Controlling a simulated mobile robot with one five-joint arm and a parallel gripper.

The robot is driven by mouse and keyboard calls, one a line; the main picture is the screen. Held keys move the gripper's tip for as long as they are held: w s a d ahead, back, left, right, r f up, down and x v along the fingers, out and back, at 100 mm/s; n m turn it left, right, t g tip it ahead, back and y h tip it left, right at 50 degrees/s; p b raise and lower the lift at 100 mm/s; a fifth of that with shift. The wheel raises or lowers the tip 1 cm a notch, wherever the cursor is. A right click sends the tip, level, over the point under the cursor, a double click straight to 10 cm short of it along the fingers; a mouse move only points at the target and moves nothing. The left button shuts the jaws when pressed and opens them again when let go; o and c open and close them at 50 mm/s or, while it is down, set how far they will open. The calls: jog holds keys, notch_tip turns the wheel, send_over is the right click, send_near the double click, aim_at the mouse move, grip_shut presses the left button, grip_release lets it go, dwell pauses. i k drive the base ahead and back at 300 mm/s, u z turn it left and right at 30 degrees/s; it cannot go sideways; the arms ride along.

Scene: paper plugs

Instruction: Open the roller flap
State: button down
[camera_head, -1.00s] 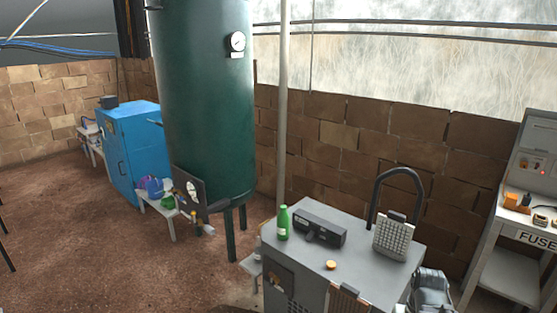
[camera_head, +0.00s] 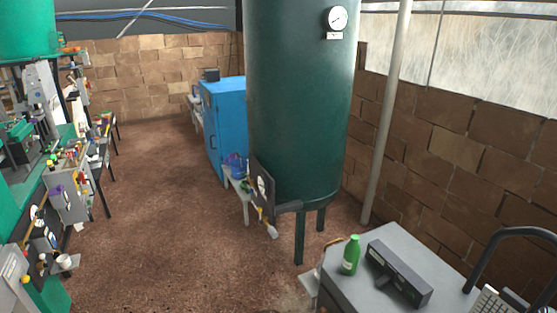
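I cannot make out a roller flap for certain in the head view. A grey cabinet (camera_head: 375,246) stands at the lower right, with a green bottle (camera_head: 351,255) and a dark grey box-shaped device (camera_head: 398,273) on its top. Its front is mostly cut off by the picture's lower edge. A large dark green tank (camera_head: 297,110) on legs stands in the middle. My gripper is not in view.
A blue cabinet (camera_head: 222,125) stands behind the tank. Cluttered workbenches and machines (camera_head: 65,195) line the left side. The brown floor (camera_head: 160,225) between them and the tank is open. A grey pole (camera_head: 386,115) stands right of the tank.

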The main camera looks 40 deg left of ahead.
aim_at(14, 274)
jog(key=u, duration=3.25)
